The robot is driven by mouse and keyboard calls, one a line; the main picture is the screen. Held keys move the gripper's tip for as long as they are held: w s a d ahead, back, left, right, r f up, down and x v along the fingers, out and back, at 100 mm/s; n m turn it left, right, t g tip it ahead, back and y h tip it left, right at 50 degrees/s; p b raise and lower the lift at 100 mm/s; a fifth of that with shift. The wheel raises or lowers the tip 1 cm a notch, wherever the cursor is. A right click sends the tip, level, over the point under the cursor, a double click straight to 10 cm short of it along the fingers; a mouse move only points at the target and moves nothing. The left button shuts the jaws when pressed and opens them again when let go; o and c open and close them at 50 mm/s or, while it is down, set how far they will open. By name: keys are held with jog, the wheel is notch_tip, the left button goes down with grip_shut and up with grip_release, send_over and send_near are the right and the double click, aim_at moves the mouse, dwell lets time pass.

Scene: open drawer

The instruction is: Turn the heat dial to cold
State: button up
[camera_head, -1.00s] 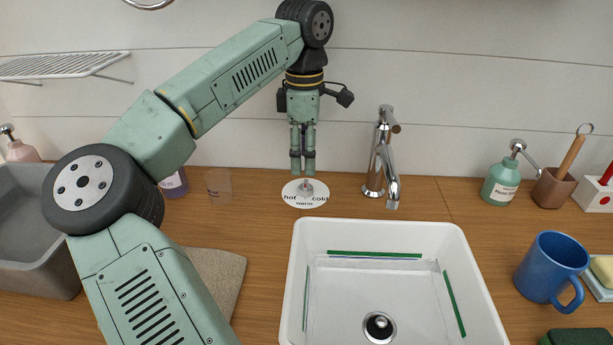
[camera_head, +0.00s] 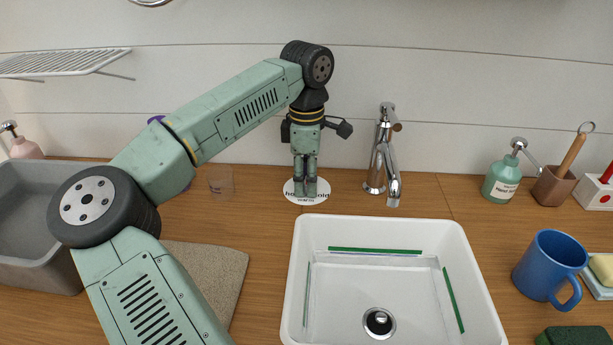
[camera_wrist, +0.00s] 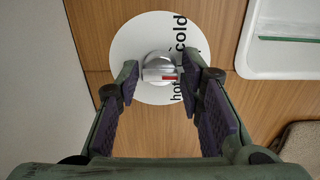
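The heat dial is a silver knob (camera_wrist: 158,66) with a red mark on a round white plate (camera_wrist: 128,45), standing on the wooden counter behind the sink. The words "hot" and "cold" show on the plate in the wrist view; the red mark points toward the side between them. In the head view, "warm" shows at the front edge of the plate (camera_head: 290,187). My gripper (camera_head: 306,193) points straight down over the dial and hides the knob there. In the wrist view, its open fingers (camera_wrist: 160,73) stand on either side of the knob; whether they touch it is unclear.
A chrome faucet (camera_head: 382,160) stands close to the right of the dial. The white sink (camera_head: 460,235) is in front. A clear glass (camera_head: 220,182) stands to the left. A blue mug (camera_head: 549,265) and soap bottle (camera_head: 501,181) are farther right.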

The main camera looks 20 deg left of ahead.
grip_shut()
jog(key=shift+n, duration=0.3)
jog(key=n+b, duration=0.2)
jog(key=n, duration=0.3)
jog(key=shift+n, duration=0.3)
jog(key=n+b, duration=0.1)
jog(key=n, duration=0.4)
jog(key=shift+n, duration=0.4)
dwell(0.4)
jog(key=shift+o, duration=1.9)
grip_release()
